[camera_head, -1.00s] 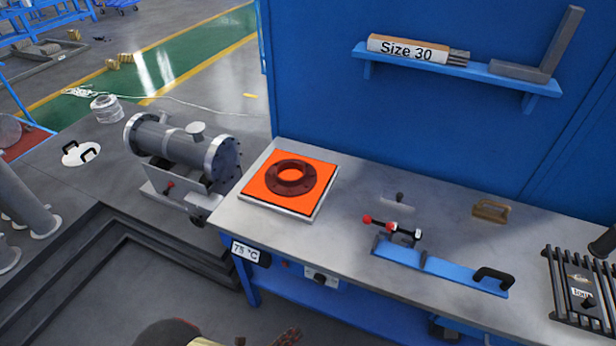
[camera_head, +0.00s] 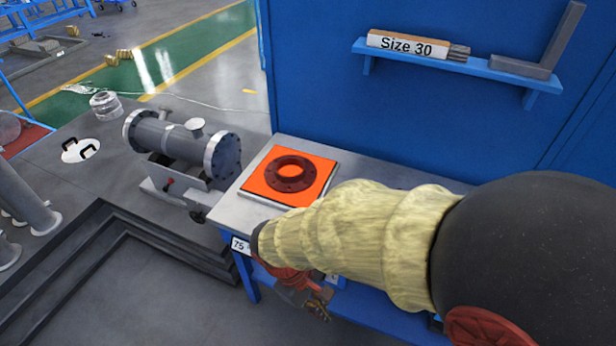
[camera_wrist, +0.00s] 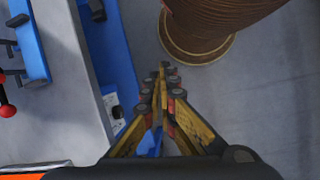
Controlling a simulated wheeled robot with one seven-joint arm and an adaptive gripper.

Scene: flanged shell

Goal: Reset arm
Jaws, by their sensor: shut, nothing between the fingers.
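My arm reaches across the right of the head view, with a cream sleeve and dark links. My gripper (camera_head: 318,302) hangs at its end, low in front of the workbench's front edge. In the wrist view my gripper (camera_wrist: 164,70) has its fingers together at the tips, with nothing between them. Floor lies beneath it, with the bench edge to its left. A dark red flange ring (camera_head: 290,173) lies flat on the orange heating plate (camera_head: 258,188), apart from the gripper.
The flanged shell (camera_head: 185,142) stands left of the workbench (camera_head: 240,212). A blue shelf (camera_head: 480,69) holds a "Size 30" box (camera_head: 407,44) and a grey square (camera_head: 520,68). My arm hides the bench's right part. Open floor (camera_head: 150,290) lies at lower left.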

